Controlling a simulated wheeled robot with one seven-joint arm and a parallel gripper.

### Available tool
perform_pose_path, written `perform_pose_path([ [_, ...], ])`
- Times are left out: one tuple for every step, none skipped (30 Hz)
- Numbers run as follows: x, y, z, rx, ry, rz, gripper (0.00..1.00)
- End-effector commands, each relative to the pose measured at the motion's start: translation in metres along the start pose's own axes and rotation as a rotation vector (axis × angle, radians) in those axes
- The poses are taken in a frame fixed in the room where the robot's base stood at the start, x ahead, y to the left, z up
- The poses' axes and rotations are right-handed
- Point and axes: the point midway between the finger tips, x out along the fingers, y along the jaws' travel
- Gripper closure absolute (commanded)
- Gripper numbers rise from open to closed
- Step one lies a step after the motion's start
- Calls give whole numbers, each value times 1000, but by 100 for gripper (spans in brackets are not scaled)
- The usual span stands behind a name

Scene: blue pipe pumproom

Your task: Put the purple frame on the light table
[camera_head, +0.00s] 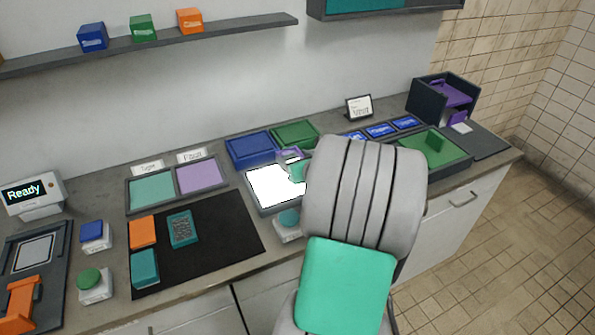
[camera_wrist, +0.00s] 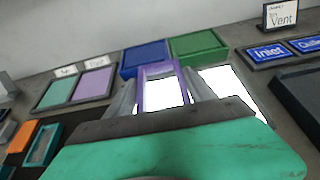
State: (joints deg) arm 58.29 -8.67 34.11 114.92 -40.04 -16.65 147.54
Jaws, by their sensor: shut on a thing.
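The purple frame (camera_wrist: 143,92) is held upright or tilted between the two grey fingers of my gripper (camera_wrist: 162,92), which are shut on it. The bright white light table shows through its opening. In the head view a small purple part of the frame (camera_head: 289,153) shows beside my gripper (camera_head: 292,168); my arm hides much of this area. The light table (camera_head: 268,186) is a glowing white panel in a dark rim, and it also shows in the wrist view (camera_wrist: 232,90). The frame is over or just behind its far part; I cannot tell whether they touch.
Blue (camera_head: 250,149) and green (camera_head: 296,134) trays stand right behind the light table. A tray with teal and lilac panels (camera_head: 175,184) is to its left, and a black mat (camera_head: 215,240) with small parts lies in front left. A green tray (camera_head: 432,150) stands right.

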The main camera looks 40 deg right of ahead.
Motion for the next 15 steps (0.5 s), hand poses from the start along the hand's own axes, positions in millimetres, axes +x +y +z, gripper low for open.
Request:
perform_pose_path([
  [13, -6, -11, 4, 6, 3, 79],
  [20, -9, -16, 4, 6, 2, 79],
  [29, -13, -21, 4, 5, 2, 79],
  [35, -16, -25, 3, 4, 2, 79],
  [40, -19, -28, 2, 4, 2, 79],
  [45, -22, -31, 1, 2, 1, 79],
  [48, -23, -33, 1, 1, 1, 79],
  [51, -25, -34, 1, 1, 1, 79],
  [54, -26, -37, 1, 2, 1, 79],
  [58, -28, -39, 1, 2, 1, 79],
  [62, -29, -42, 2, 3, 2, 79],
  [64, -29, -49, 2, 3, 2, 79],
  [65, -29, -54, 3, 3, 2, 79],
  [67, -28, -59, 4, 4, 2, 79],
  [69, -29, -63, 2, 2, 2, 79],
])
